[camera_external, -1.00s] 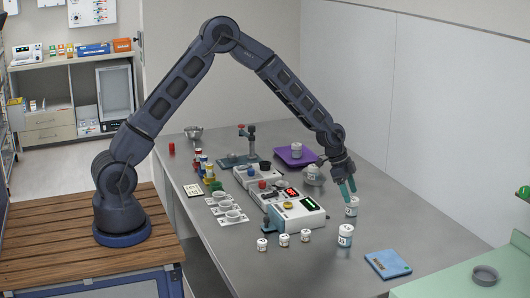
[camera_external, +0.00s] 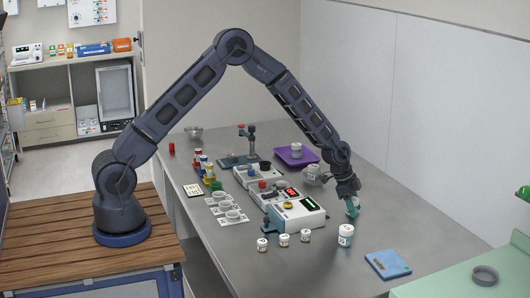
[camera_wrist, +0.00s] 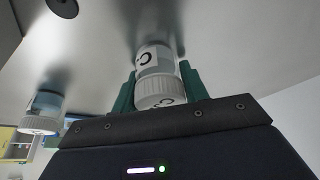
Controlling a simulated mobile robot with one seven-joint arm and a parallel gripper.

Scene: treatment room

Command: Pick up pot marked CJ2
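A small white pot with a label starting with C (camera_wrist: 157,58) stands between my two green fingers in the wrist view; the rest of its mark is not readable.
Several small white pots (camera_external: 283,240) stand in front of the white device with a green display (camera_external: 300,215). A blue pad (camera_external: 387,264) lies at the front right. The table right of my gripper is clear.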

